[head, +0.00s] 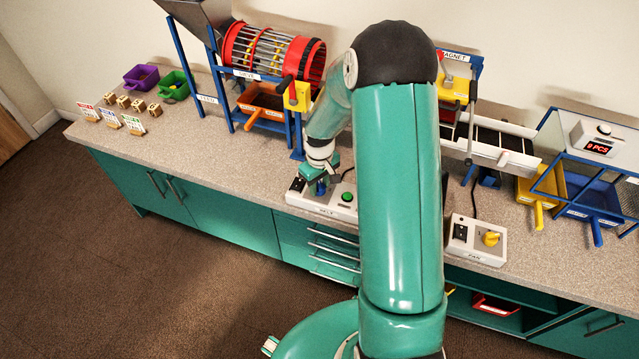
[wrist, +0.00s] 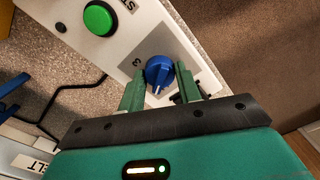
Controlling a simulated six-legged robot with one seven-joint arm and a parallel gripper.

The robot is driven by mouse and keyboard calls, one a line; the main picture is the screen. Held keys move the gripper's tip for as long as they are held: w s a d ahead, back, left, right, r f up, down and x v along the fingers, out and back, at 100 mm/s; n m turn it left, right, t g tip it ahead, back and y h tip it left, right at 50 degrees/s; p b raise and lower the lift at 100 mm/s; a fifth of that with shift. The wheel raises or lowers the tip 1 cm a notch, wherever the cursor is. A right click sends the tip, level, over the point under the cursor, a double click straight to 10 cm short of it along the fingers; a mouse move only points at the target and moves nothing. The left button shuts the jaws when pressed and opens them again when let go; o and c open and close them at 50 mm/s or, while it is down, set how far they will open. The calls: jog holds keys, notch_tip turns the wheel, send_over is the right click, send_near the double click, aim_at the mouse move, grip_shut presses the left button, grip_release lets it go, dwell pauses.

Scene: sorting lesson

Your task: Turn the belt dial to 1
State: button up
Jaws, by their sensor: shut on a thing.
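The belt control box (head: 331,203) is a white box near the front edge of the counter, with a label on its front. Its blue dial (wrist: 159,72) shows in the wrist view, with a pale pointer line and a grey scale plate around it. A digit that looks like 3 is legible beside it; the other marks are hidden. My gripper (wrist: 160,80) has its two green fingers on either side of the dial, shut on it. In the head view my gripper (head: 319,187) is over the box and covers most of the dial. A green button (wrist: 99,18) sits beside the dial.
The fan box (head: 475,240) with a yellow dial stands to the right. A red and wire drum sieve (head: 272,52) stands behind on the left. A conveyor belt (head: 490,135) is at the back right. Counter space left of the belt box is clear.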

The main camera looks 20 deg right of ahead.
jog(key=n, duration=0.5)
jog(key=shift+n, duration=0.3)
dwell(0.4)
jog(key=o, duration=1)
jog(key=shift+c, duration=0.2)
